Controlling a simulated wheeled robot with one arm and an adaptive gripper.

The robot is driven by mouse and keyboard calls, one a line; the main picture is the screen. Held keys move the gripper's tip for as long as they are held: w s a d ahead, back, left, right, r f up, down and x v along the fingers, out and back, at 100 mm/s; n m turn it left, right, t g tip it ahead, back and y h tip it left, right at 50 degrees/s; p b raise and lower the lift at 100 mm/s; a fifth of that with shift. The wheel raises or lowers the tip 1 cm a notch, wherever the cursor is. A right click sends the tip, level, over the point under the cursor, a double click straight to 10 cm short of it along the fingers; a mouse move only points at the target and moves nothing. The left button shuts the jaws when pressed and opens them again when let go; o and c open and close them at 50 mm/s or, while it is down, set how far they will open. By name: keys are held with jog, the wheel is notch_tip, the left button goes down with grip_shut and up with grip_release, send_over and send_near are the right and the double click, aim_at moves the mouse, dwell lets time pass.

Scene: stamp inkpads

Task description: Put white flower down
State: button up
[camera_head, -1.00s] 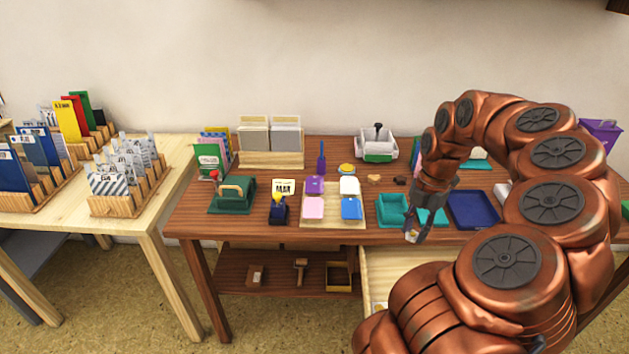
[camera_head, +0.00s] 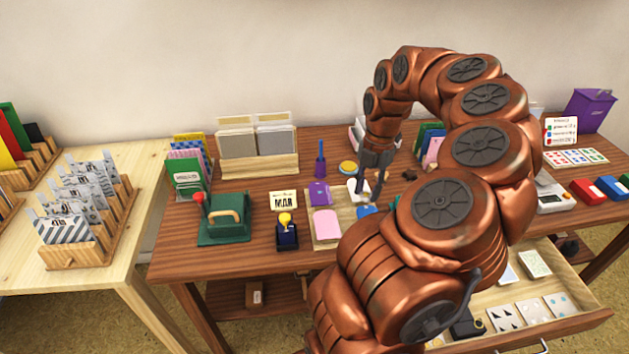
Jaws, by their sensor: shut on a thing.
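My gripper (camera_head: 373,192) points down over the wooden board (camera_head: 328,241) of coloured pads on the brown table, at its right side. It is shut on the white flower, a small pale piece that is mostly hidden by the fingers at this size. A white pad (camera_head: 353,188) shows just left of and behind the fingers, and a blue pad (camera_head: 366,210) lies just below them. I cannot tell whether the fingertips touch the board.
A purple pad (camera_head: 319,194) and a pink pad (camera_head: 326,223) fill the board's left side. My arm covers the table's middle right. An open drawer (camera_head: 560,300) holds several cards below.

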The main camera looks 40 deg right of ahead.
jog(key=p, duration=0.3)
send_over(320, 193)
jog(key=shift+w+d+f, duration=0.2)
jog(key=shift+f, duration=0.4)
jog(key=shift+s+f, duration=0.15)
jog(key=shift+f, duration=1.6)
jog(key=shift+f, duration=0.2)
jog(key=o, duration=0.7)
jog(key=shift+r, duration=0.1)
jog(key=r, duration=0.4)
jog(key=d+r+b, duration=0.1)
jog(key=r, duration=0.7)
jog(key=shift+d, duration=0.4)
